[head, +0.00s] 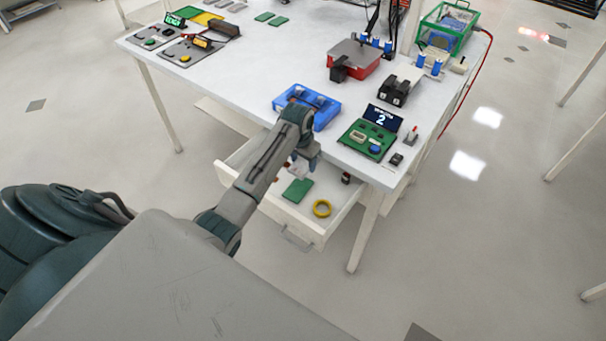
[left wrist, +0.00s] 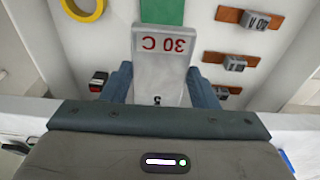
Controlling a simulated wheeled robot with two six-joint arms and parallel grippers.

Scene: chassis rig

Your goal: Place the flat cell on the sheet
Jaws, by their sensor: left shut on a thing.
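My left gripper (head: 308,154) hangs over the open drawer, in front of the table edge. In the left wrist view its blue fingers (left wrist: 162,90) are shut on a pale flat cell (left wrist: 158,66) marked "30 C" in red. The cell is held above the drawer floor; in the head view the arm mostly hides it. Which thing is the sheet is not certain: a green flat piece (head: 297,190) lies in the drawer and shows beyond the cell in the left wrist view (left wrist: 162,12). My right gripper is not in view.
The drawer (head: 325,222) also holds a yellow ring (head: 322,208) and small grey blocks on brown strips (left wrist: 236,62). On the table (head: 240,60) stand a blue tray (head: 327,117), a green board (head: 355,144) and a red box (head: 366,69). The table's middle left is clear.

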